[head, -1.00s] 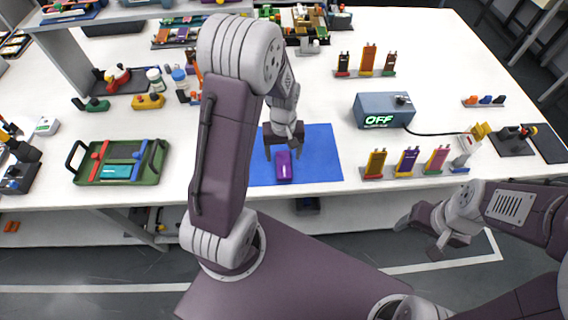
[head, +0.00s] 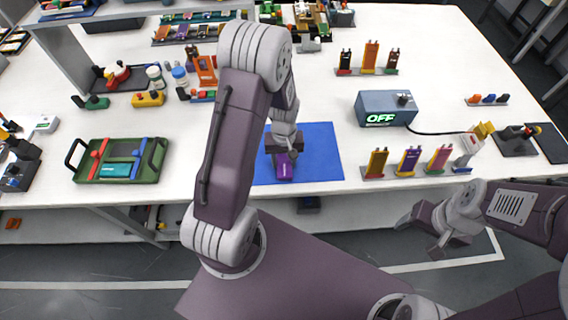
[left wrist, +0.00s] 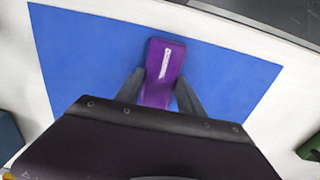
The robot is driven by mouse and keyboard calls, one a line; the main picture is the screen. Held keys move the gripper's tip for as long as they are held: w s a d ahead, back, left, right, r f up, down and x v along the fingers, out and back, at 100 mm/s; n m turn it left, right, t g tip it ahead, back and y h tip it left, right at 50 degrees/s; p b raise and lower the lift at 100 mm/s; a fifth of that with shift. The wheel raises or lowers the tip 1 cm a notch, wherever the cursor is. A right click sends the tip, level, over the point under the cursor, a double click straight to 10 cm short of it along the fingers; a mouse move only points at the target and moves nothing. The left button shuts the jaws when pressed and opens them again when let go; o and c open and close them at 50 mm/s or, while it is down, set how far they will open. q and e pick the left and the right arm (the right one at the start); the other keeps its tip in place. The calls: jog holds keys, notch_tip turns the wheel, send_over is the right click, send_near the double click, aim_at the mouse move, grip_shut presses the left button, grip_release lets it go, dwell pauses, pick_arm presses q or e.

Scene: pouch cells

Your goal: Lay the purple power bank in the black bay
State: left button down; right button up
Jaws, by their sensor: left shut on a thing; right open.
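The purple power bank (head: 284,170) lies on the blue mat (head: 322,160) near the front edge of the table. My left gripper (head: 283,154) is over its far end and shut on it. In the left wrist view the power bank (left wrist: 166,62) sits between the two fingers of the left gripper (left wrist: 159,90), with a pale label strip on top. My right gripper (head: 432,228) is open and empty, in front of the table at the right. I cannot tell which part of the scene is the black bay.
A box reading OFF (head: 383,108) stands right of the mat, with a cable to the right. Upright coloured packs (head: 408,161) stand before it, and another rack (head: 369,57) behind. A green tray (head: 122,161) is at the left. White table is clear between.

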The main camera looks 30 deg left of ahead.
pick_arm(q)
notch_tip(320, 180, up, 5)
jog(key=shift+w+f, duration=0.1)
jog(key=shift+f, duration=0.1)
jog(key=d+r, duration=0.6)
jog(key=d, duration=0.5)
jog(key=shift+d+r+p, duration=0.25)
jog(key=shift+d+p, duration=0.05)
jog(key=shift+d, duration=0.05)
jog(key=m, duration=0.3)
send_near(285, 162)
jog(key=s+d, duration=0.1)
jog(key=d, duration=0.3)
jog(key=m, duration=0.3)
jog(key=shift+w+f, duration=0.2)
jog(key=shift+f, duration=0.05)
jog(key=shift+m, duration=0.3)
